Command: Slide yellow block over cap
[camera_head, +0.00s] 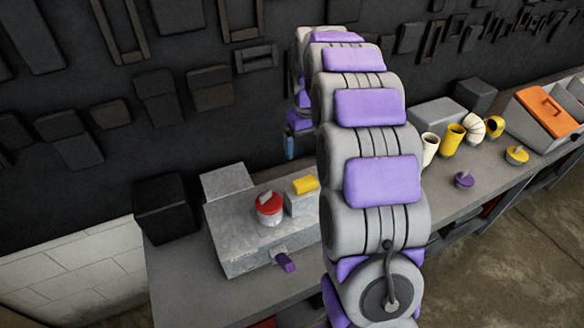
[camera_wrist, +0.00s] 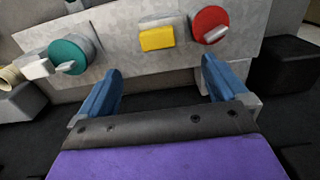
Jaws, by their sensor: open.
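The yellow block (camera_head: 305,185) lies on a small raised grey block on top of the large grey box (camera_head: 238,232). It shows in the wrist view (camera_wrist: 157,38), near the top middle. Beside it is a red round cap (camera_head: 269,209) with a pale lever on top, also in the wrist view (camera_wrist: 210,18). A teal round cap (camera_wrist: 67,54) with a lever shows at the wrist view's left; my arm hides it in the head view. My gripper (camera_wrist: 161,66) is open and empty, its blue fingers apart and short of the yellow block. I cannot tell which cap is meant.
A purple handle (camera_head: 285,262) sticks out of the grey box's front. A dark box (camera_head: 166,208) stands at the bench's left. Yellow and white pipe pieces (camera_head: 452,140), a purple cap (camera_head: 463,180) and an orange-lidded box (camera_head: 547,110) stand right. Bench front left is clear.

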